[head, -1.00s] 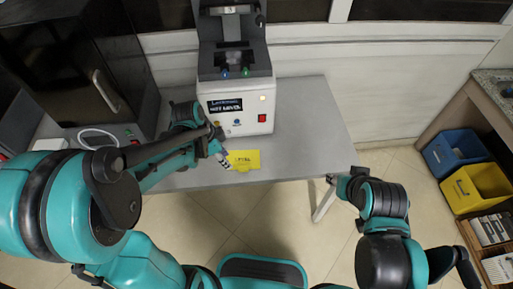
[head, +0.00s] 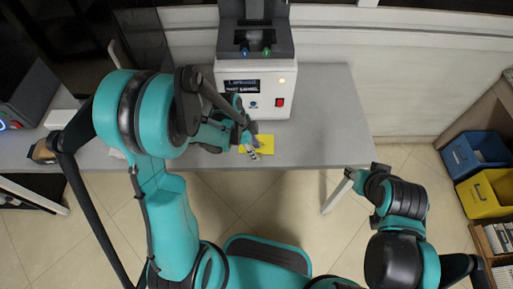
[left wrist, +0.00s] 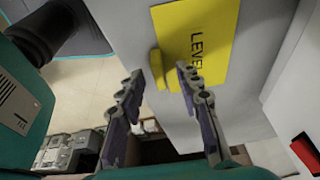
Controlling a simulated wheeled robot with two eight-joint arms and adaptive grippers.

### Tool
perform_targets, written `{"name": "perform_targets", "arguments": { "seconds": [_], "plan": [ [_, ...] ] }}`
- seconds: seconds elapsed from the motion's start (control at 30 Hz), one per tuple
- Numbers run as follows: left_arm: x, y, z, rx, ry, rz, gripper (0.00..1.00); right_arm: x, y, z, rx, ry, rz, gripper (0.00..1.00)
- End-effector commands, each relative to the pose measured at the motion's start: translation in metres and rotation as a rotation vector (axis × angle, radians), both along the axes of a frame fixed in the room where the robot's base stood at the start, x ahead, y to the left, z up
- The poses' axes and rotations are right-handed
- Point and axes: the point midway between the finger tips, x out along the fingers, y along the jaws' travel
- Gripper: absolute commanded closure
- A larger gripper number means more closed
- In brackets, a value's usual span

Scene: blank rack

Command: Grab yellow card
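The yellow card (head: 267,144) lies on the grey table near its front edge, in front of the white machine. In the left wrist view the card (left wrist: 215,40) shows dark lettering that reads "LEVE", partly hidden by a finger. A yellow tab (left wrist: 156,69) sticks out from its side at the table edge. My left gripper (head: 252,151) is at the card's left front corner. In the left wrist view its two fingers (left wrist: 160,82) are apart, with the tab between their tips and no clear grip on it.
The white machine (head: 254,97) with a red switch stands behind the card. The table (head: 325,110) is clear to the right. Blue (head: 475,155) and yellow (head: 485,197) bins sit on a shelf at far right. A dark box (head: 35,90) stands at left.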

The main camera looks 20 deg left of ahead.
Motion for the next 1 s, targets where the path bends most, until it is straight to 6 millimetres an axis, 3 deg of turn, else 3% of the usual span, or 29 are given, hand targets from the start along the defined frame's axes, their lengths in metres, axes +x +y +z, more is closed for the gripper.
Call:
{"name": "perform_targets", "arguments": {
  "seconds": [0.1, 0.23, 0.27, 0.73, 0.87, 1.0],
  "plan": [
    [0.0, 0.0, 0.002, 0.0, 0.0, 0.0, 0.66, 0.0, 0.0, 0.001, 0.0, 0.0, 0.0, 0.6],
    [0.0, 0.0, 0.002, 0.0, 0.0, 0.0, 0.97, 0.0, 0.0, 0.002, 0.0, 0.0, 0.0, 0.6],
    [0.0, 0.0, 0.002, 0.0, 0.0, 0.0, 1.0, 0.0, 0.0, 0.002, 0.0, 0.0, 0.0, 0.6],
    [0.0, 0.0, 0.007, 0.0, 0.0, 0.0, 1.0, 0.0, 0.0, 0.005, 0.0, 0.0, 0.0, 0.6],
    [0.0, 0.0, 0.022, 0.0, 0.0, 0.0, 1.0, 0.0, 0.0, 0.012, 0.0, 0.0, 0.0, 0.6],
    [0.0, 0.0, 0.05, 0.0, 0.0, 0.0, 1.0, 0.0, 0.0, 0.027, 0.0, 0.0, 0.0, 0.6]
  ]
}}
